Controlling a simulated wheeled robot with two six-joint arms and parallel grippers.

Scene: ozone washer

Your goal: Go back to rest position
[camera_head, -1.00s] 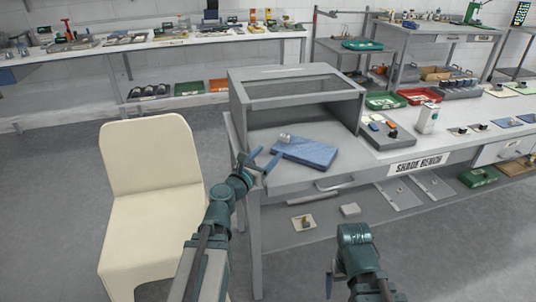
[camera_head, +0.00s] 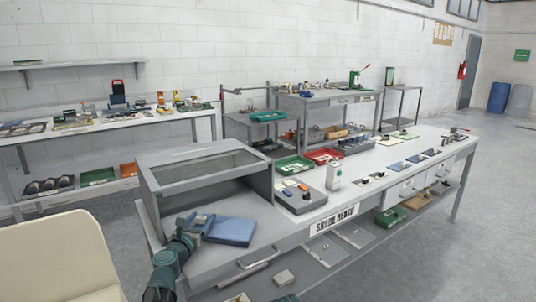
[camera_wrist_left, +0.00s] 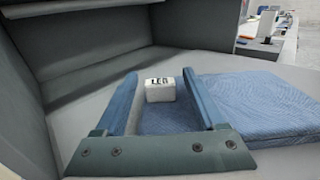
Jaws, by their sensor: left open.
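My left gripper (camera_head: 194,226) is at the front of the grey open-fronted box (camera_head: 205,166) on the bench. Its two blue fingers (camera_wrist_left: 158,74) are spread apart in the left wrist view. A small white block with dark lettering (camera_wrist_left: 160,90) stands beyond and between the fingertips, on or at the edge of a folded blue cloth (camera_wrist_left: 258,104). I see no finger touching the block. The cloth also shows in the head view (camera_head: 232,232), right of the gripper. My right gripper is out of view.
The bench (camera_head: 300,228) carries a grey control block (camera_head: 301,197), a white bottle-like item (camera_head: 334,176) and green and red trays (camera_head: 295,166) to the right. A cream chair (camera_head: 58,255) stands close at left. Open floor lies right of the bench.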

